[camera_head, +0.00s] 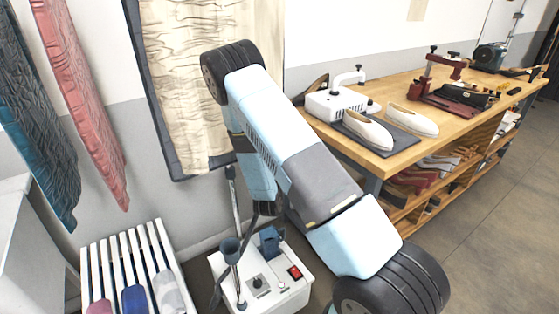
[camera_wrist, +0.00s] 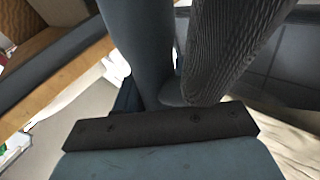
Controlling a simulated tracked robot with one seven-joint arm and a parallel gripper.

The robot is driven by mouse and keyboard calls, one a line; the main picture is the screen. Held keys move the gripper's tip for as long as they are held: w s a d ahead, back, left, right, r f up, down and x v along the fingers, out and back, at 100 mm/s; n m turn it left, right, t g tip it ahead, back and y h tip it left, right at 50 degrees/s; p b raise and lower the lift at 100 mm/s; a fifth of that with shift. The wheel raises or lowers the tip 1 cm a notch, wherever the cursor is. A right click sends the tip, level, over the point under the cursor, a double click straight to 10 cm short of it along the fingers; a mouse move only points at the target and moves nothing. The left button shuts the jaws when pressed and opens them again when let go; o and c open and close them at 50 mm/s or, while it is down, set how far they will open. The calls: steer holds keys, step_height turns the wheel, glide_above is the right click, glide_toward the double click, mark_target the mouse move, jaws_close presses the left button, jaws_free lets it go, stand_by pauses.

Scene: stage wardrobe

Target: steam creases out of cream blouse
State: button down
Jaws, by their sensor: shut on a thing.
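The cream blouse (camera_head: 205,85) hangs against a dark-edged board on the wall, with wrinkles running across it. My arm covers its right part in the head view. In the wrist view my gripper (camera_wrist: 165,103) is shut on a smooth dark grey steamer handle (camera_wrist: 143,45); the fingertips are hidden. A dark ribbed hose (camera_wrist: 232,45) runs beside the handle. Cream cloth (camera_wrist: 300,145) shows at the lower right of that view. In the head view my gripper is mostly hidden behind my arm, below the blouse. The white steamer base (camera_head: 262,285) stands below, with a red switch.
A wooden workbench (camera_head: 460,82) on the right holds pale shoes (camera_head: 368,131), a white machine and a red tool. A white slatted rack (camera_head: 128,250) stands lower left. Blue (camera_head: 35,125) and pink (camera_head: 85,100) garments hang at left. Grey floor is open at right.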

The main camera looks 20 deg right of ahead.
steer(key=shift+f, duration=0.1)
stand_by(0.3)
steer(key=s+d, duration=0.2)
steer(key=s, duration=0.3)
steer(key=shift+s, duration=0.35)
steer(key=shift+a, duration=0.1)
steer(key=s+a+r+n+g+y, duration=0.15)
steer(key=s+a, duration=0.45)
steer(key=a, duration=0.6)
steer(key=w+a, duration=0.2)
steer(key=w, duration=0.4)
steer(key=shift+a, duration=0.2)
steer(key=shift+w+r+h, duration=0.1)
steer(key=shift+h, duration=0.15)
steer(key=shift+r, duration=0.15)
steer(key=shift+r, duration=2.3)
